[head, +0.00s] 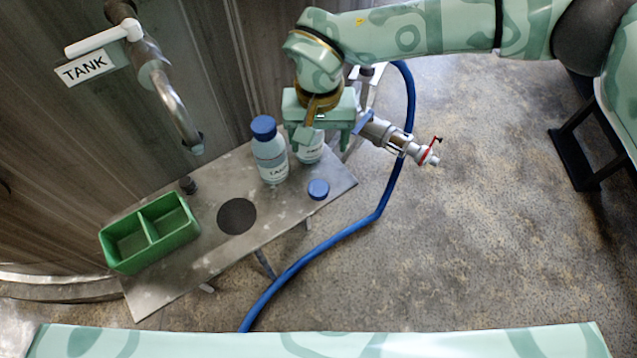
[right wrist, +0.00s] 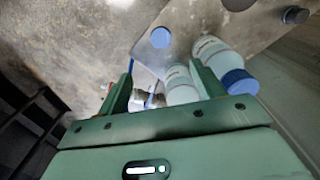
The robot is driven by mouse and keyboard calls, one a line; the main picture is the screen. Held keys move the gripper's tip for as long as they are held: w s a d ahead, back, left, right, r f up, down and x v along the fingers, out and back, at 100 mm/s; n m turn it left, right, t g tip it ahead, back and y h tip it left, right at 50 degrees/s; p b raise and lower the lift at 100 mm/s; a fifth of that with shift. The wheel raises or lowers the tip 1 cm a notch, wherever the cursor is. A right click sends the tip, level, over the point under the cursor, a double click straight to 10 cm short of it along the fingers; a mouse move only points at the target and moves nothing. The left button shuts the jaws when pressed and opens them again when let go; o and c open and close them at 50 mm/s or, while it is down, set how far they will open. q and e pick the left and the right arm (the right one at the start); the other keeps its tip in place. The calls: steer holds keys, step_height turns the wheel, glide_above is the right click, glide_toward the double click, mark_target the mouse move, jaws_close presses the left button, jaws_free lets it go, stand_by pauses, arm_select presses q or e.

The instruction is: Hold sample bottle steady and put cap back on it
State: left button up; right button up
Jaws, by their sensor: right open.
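The sample bottle (head: 311,153) stands on the metal shelf, partly hidden by my right gripper; its mouth is covered in the head view. In the right wrist view the bottle (right wrist: 180,85) shows between the two fingers, closer to the right finger. My right gripper (head: 325,142) points down over it with its fingers apart; its fingertips also show in the right wrist view (right wrist: 164,72). A loose blue cap (head: 318,189) lies on the shelf near the front edge; it also shows in the right wrist view (right wrist: 160,37). My left gripper is not in view.
A second bottle (head: 270,162) with a blue cap stands upright just left of the sample bottle. A green two-compartment bin (head: 150,232) and a dark round disc (head: 237,216) are farther left on the shelf (head: 165,292). A tank pipe (head: 180,110), blue hose (head: 340,232) and valve (head: 397,140) are nearby.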

arm_select(q)
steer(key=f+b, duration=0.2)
steer(key=b, duration=0.1)
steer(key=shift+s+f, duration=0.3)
arm_select(e)
glide_above(319, 187)
step_height(319, 187, down, 11)
steer(key=shift+s+f, duration=0.1)
steer(key=shift+f, duration=0.05)
step_height(319, 187, down, 5)
steer(key=shift+f+b, duration=0.15)
steer(key=shift+b, duration=0.85)
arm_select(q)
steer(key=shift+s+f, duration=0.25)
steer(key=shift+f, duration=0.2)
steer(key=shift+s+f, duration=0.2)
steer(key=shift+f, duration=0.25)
arm_select(e)
steer(key=c, duration=1)
